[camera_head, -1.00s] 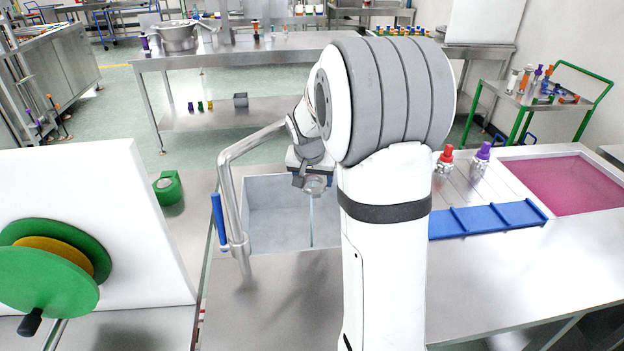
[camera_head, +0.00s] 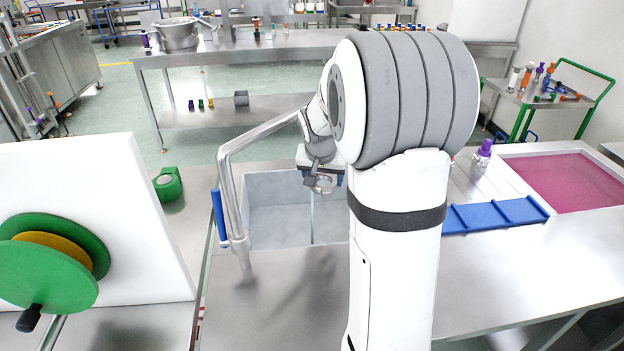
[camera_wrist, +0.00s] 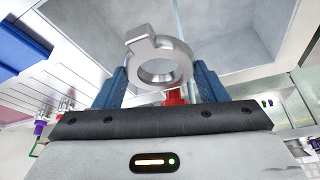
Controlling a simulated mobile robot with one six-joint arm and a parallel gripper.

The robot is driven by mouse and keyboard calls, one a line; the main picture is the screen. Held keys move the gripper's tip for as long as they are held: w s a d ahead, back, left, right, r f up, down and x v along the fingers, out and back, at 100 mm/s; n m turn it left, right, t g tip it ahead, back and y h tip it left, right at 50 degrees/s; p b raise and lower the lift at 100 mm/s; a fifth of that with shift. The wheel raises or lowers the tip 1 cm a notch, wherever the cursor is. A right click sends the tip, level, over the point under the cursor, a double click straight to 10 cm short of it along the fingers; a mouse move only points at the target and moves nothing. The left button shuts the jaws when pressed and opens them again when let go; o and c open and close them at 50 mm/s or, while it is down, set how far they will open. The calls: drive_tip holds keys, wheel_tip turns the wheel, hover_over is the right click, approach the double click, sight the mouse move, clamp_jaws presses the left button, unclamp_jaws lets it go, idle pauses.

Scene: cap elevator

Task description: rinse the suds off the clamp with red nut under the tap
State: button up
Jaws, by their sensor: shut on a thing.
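My gripper (camera_head: 322,170) is over the steel sink (camera_head: 278,215), just right of and below the far end of the bent tap pipe (camera_head: 262,138). In the wrist view my gripper's blue fingers (camera_wrist: 162,78) are shut on the grey metal clamp (camera_wrist: 138,68), a ring with a tab. Its red nut (camera_wrist: 174,98) shows between the fingers, partly hidden by the gripper body. I see no clear suds on the clamp's visible side. A thin pale streak, seemingly water, runs down in the sink close to the clamp; I cannot tell whether it touches it.
The tap's blue handle (camera_head: 218,214) stands at the sink's left. Right of my arm are a blue ribbed tray (camera_head: 495,217), a purple-topped piece (camera_head: 483,155) and a pink-filled basin (camera_head: 570,185). A white panel (camera_head: 150,225) with a green wheel stands left.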

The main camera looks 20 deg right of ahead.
drive_tip(key=s, duration=0.2)
drive_tip(key=s+d+b, duration=0.1)
drive_tip(key=s, duration=0.2)
drive_tip(key=shift+s, duration=0.3)
idle(1.2)
drive_tip(key=s+d+r+p, duration=0.1)
drive_tip(key=s+r+p, duration=0.1)
drive_tip(key=s+r, duration=0.2)
drive_tip(key=shift+s, duration=0.45)
idle(0.5)
